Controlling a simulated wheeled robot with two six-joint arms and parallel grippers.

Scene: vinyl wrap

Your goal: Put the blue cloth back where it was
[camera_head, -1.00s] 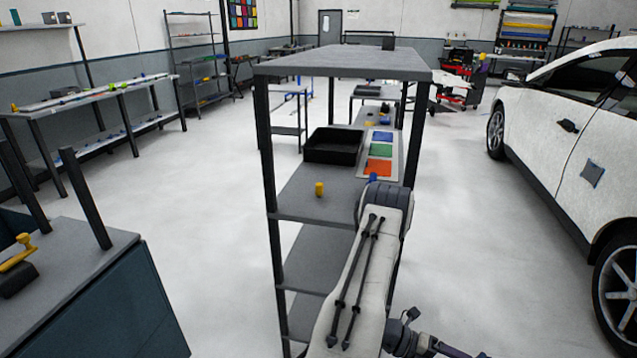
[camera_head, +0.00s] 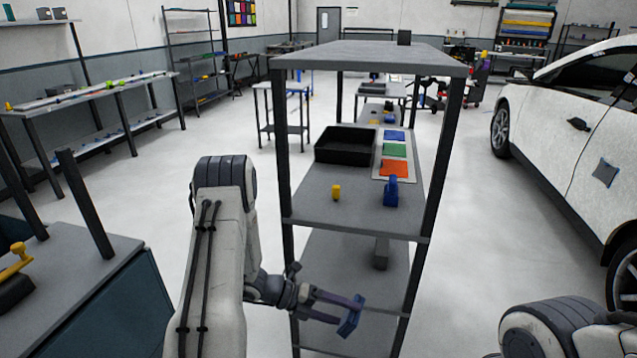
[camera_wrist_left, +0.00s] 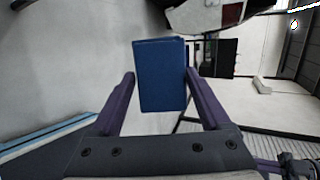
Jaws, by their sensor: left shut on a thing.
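My left gripper (camera_head: 338,308) is shut on the blue cloth (camera_head: 351,318), a small flat dark-blue piece. In the left wrist view the cloth (camera_wrist_left: 160,75) shows as an upright rectangle between the two purple fingers of the left gripper (camera_wrist_left: 160,92). In the head view the gripper and cloth appear over the lower level of the grey shelf unit (camera_head: 375,60), below its middle board. I cannot tell whether they are inside the unit or in front of it. My right gripper is not in view; only part of that arm shows at the lower right.
On the middle board stand a black bin (camera_head: 345,147), a yellow object (camera_head: 336,192), a blue object (camera_head: 391,191) and a tray with blue, green and orange (camera_head: 394,169) squares. Dark posts edge the unit. A white car (camera_head: 560,130) with a grey-blue patch (camera_head: 605,172) stands right.

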